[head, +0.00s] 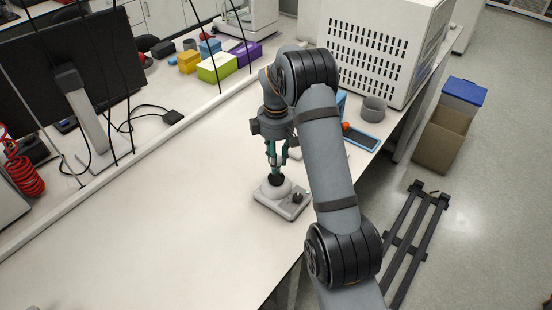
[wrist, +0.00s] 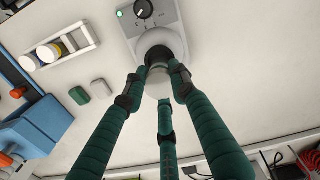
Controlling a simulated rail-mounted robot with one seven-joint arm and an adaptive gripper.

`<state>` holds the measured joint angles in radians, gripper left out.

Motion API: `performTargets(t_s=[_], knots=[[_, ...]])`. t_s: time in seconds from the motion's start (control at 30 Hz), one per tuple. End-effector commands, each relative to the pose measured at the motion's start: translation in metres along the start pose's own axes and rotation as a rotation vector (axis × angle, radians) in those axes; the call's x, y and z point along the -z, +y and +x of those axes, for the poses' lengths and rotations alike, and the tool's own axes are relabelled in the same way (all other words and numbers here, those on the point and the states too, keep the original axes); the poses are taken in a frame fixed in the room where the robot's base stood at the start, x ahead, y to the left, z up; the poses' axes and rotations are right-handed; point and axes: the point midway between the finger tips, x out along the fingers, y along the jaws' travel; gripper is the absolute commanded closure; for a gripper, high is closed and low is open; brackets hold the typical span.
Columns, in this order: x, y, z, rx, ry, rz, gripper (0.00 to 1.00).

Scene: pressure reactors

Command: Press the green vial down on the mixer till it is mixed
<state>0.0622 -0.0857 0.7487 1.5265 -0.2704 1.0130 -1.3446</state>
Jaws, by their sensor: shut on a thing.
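The mixer (head: 283,205) stands on the bench, a pale grey box with a round dome, a dark cup on top and a black knob. It also shows at the top of the wrist view (wrist: 141,27), where a small light glows green. My gripper (head: 276,170) is upright directly above the cup, its teal fingers closed in around a small vial. In the wrist view the fingertips (wrist: 158,82) meet at the dark cup. Only a pale piece of the vial (wrist: 158,90) shows between them; its green colour is not clear. Its lower end is hidden, so contact cannot be confirmed.
A white rack with capped vials (wrist: 62,45) lies beside the mixer, with a small green block (wrist: 79,95) and a blue box (wrist: 35,127) nearby. A large white vented cabinet (head: 378,48) stands behind my arm. The bench left of the mixer is clear.

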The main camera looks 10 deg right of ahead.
Motion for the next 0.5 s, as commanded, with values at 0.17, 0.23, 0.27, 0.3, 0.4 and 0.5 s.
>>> performTargets(t_s=[0.17, 0.23, 0.27, 0.3, 0.4, 0.5], knots=[[0.0001, 0.0001, 0.0136, -0.001, 0.0, 0.0, 0.98], [0.0001, 0.0001, 0.0138, -0.001, 0.0, 0.0, 0.98], [0.0001, 0.0001, 0.0136, -0.001, 0.0, 0.0, 0.98], [0.0001, 0.0001, 0.0132, -0.001, 0.0, 0.0, 0.98], [0.0, 0.0001, 0.0128, -0.001, 0.0, 0.001, 0.98], [-0.0001, 0.0002, 0.0125, -0.001, 0.0, 0.001, 0.98]])
